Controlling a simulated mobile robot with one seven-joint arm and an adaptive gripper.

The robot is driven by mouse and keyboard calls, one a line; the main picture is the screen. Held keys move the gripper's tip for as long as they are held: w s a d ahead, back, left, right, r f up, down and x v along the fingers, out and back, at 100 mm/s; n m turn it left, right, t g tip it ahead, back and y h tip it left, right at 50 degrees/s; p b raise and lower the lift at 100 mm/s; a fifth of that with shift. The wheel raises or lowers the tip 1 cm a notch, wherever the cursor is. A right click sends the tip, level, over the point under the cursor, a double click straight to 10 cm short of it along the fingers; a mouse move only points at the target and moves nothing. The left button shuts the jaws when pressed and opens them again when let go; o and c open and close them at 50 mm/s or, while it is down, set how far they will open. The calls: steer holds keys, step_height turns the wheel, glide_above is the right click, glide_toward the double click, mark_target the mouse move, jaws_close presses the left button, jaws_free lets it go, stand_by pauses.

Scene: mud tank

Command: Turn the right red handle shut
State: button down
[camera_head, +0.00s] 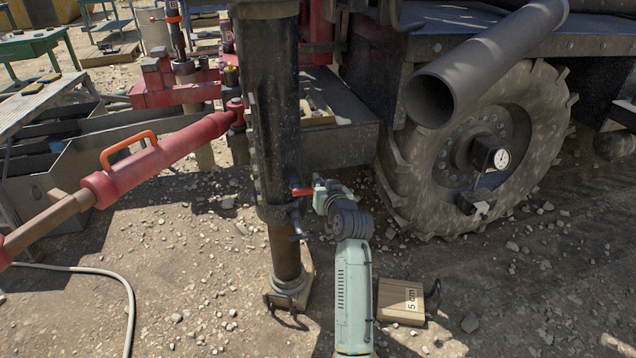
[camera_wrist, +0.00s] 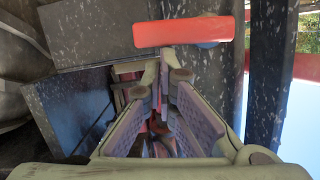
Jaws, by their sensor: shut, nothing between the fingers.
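A red handle (camera_head: 302,191) sticks out to the right from the dark upright column (camera_head: 270,110) in the head view. My gripper (camera_head: 317,190) is right beside its free end. In the wrist view the red handle (camera_wrist: 183,31) lies crosswise just beyond my fingertips (camera_wrist: 164,75), with a bit of a blue part showing under its right end. My gripper is shut with nothing held between the fingers. Whether a fingertip touches the handle cannot be told. No second red handle is clearly seen on this column.
A large muddy wheel (camera_head: 485,150) and a grey pipe (camera_head: 480,65) stand to the right. A red cylinder with an orange grip (camera_head: 155,165) slants in from the left. A wooden block (camera_head: 400,302) marked 5 cm sits on the stony ground near the column's foot.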

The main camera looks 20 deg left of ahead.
steer(key=shift+w+d+f+m, duration=0.1)
steer(key=shift+f+m, duration=0.2)
steer(key=shift+m, duration=0.1)
step_height(320, 180, down, 8)
steer(key=s+a+m+y+b, duration=0.1)
steer(key=m+y+b, duration=0.3)
steer(key=m, duration=0.8)
steer(key=shift+a+f+b, duration=0.15)
steer(key=shift+a+b, duration=0.1)
steer(key=shift+b, duration=0.6)
